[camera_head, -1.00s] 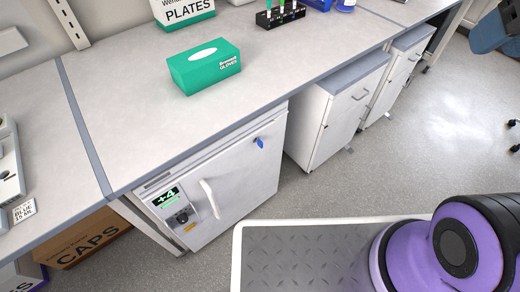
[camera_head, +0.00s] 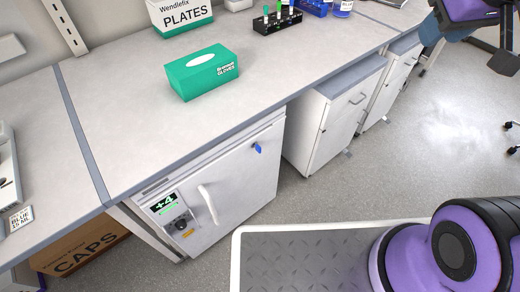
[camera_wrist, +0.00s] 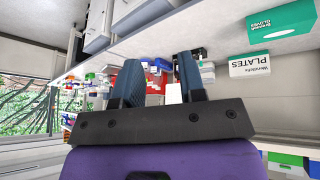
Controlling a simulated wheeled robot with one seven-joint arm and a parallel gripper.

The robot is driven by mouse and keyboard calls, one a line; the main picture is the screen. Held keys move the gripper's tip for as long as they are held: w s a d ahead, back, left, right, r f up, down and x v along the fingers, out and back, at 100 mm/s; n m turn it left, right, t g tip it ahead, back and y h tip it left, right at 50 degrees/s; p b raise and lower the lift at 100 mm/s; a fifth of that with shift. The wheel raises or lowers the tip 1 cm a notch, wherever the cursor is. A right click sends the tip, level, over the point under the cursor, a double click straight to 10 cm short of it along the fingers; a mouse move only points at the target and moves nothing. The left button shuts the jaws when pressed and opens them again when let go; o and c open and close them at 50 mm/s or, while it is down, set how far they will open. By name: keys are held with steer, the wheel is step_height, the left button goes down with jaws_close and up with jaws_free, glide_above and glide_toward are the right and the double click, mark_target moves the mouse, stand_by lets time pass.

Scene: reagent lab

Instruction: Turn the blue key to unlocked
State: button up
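The blue key (camera_head: 258,148) sits in the upper right of the white fridge door (camera_head: 235,180), under the bench. The door is closed, with a white handle (camera_head: 208,204) and a display reading +4 at its left. In the wrist view my gripper (camera_wrist: 160,76) shows two dark fingers standing apart with nothing between them. It is raised and far from the key, which is not visible in the wrist view.
A green glove box (camera_head: 202,72), a plates box (camera_head: 180,14) and a tube rack (camera_head: 277,20) stand on the bench (camera_head: 130,110). White drawer cabinets (camera_head: 335,115) stand right of the fridge. A caps box (camera_head: 80,245) sits under the bench at left. Open floor lies to the right.

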steer(key=w+a+f+n, duration=0.3)
steer(key=w+f+n, duration=0.1)
steer(key=w+f, duration=0.7)
steer(key=n+t+y, duration=0.2)
steer(key=t+y, duration=0.3)
steer(key=y, duration=0.4)
glide_above(260, 153)
steer(key=s+d, duration=0.6)
steer(key=s, duration=0.1)
step_height(260, 153, down, 39)
steer(key=x, duration=1)
steer(key=shift+w+a+f, duration=0.15)
steer(key=shift+f, duration=0.25)
jaws_close()
